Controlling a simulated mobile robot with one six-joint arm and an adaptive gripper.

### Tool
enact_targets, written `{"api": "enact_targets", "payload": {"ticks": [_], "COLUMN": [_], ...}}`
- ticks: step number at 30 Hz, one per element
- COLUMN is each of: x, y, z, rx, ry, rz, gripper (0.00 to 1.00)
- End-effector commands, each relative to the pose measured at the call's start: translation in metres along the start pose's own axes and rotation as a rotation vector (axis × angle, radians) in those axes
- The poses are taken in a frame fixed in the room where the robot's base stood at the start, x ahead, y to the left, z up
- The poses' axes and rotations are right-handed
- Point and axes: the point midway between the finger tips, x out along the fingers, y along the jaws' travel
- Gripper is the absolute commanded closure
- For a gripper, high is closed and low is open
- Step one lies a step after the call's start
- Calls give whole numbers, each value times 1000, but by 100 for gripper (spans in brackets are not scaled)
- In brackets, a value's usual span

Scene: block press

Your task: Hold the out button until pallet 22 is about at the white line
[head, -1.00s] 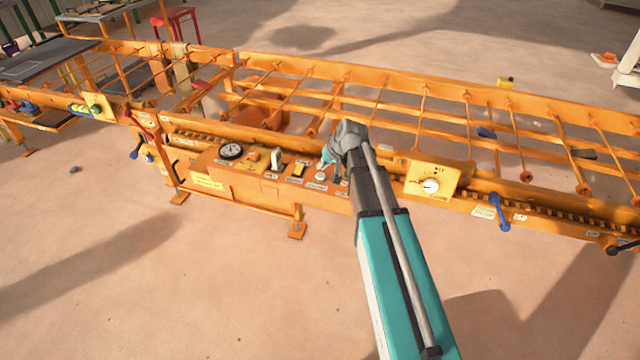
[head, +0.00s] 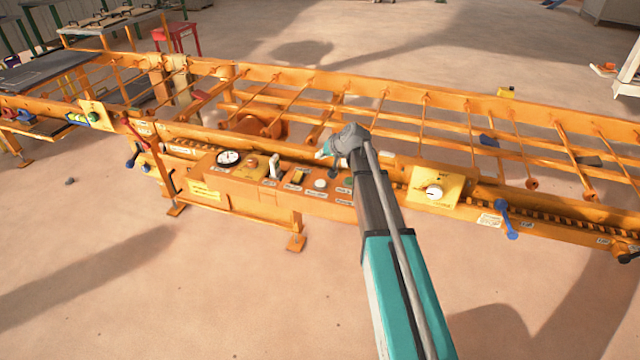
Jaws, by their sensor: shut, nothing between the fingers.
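My gripper (head: 323,153) is shut and empty. Its teal tip hangs above the orange control panel (head: 245,198), with a gap to the buttons. A round white button (head: 320,183) shows on the panel below the tip. A green button (head: 348,181) sits to its right, partly hidden by my arm. The button labels are too small to read, so I cannot tell which is the out button. A dark flat slab (head: 45,72) lies on the conveyor at the far left; I cannot read a number on it. I cannot make out the white line.
The panel also carries a round gauge (head: 229,158), a red knob (head: 251,165), a white lever (head: 275,166) and a yellow switch (head: 298,177). A yellow dial box (head: 435,186) stands right of my arm. The orange roller frame runs behind. The floor in front is clear.

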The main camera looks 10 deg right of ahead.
Motion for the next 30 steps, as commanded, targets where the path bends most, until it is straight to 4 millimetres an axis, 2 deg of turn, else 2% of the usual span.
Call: {"api": "enact_targets", "payload": {"ticks": [11,30], "x": [9,45], "y": [6,32], "z": [7,33], "rx": [0,-1], "ry": [-1,-1], "rz": [0,0], "gripper": [100,100]}}
